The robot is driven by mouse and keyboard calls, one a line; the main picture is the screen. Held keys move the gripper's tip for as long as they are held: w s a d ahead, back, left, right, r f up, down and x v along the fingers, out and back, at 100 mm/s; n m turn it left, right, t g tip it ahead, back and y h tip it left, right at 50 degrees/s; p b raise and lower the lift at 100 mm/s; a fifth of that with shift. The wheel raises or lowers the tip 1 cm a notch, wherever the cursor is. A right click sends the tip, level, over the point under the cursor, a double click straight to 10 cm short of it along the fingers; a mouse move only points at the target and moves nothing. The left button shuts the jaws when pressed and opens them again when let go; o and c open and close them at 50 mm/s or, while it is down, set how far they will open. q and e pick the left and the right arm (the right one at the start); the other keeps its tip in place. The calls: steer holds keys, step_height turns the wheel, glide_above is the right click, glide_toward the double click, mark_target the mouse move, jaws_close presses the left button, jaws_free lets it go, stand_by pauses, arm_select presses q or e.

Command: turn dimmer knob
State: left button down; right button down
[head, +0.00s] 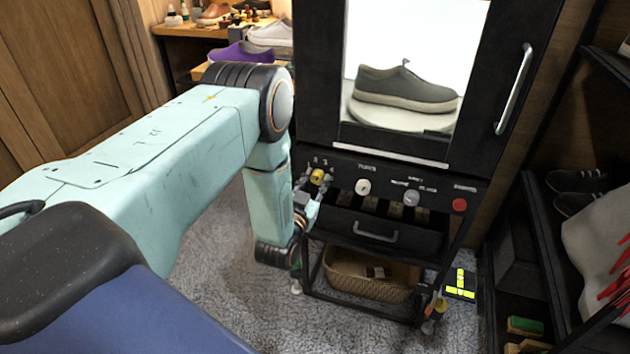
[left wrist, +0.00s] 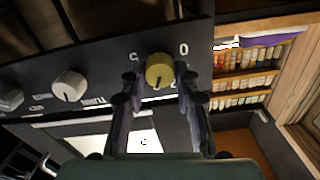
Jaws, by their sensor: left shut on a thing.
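The yellow dimmer knob (head: 318,176) sits at the left end of the black cabinet's control panel, below the lit window. My left gripper (head: 312,188) is at this knob, with its arm coming in from the left. In the left wrist view the yellow knob (left wrist: 159,71) lies between the two fingertips of my left gripper (left wrist: 158,80), which are shut on it from both sides. A dark pointer line shows on the knob's face, with white marks around it. My right gripper is not in view.
To the right on the panel are a white knob (head: 363,187), a grey knob (head: 411,198) and a red button (head: 459,205). Below are a drawer handle (head: 375,236) and a wicker basket (head: 350,283). A grey shoe (head: 405,88) stands inside the cabinet. Shelves (head: 535,260) flank the right side.

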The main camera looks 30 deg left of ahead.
arm_select(q)
steer(key=m+p, duration=0.2)
steer(key=m, duration=0.2)
steer(key=shift+d+m+p, duration=0.1)
steer(key=shift+m+p, duration=0.9)
steer(key=shift+m, duration=1.2)
steer(key=shift+f, duration=0.1)
steer(key=c, duration=1)
jaws_free()
steer(key=v, duration=1.2)
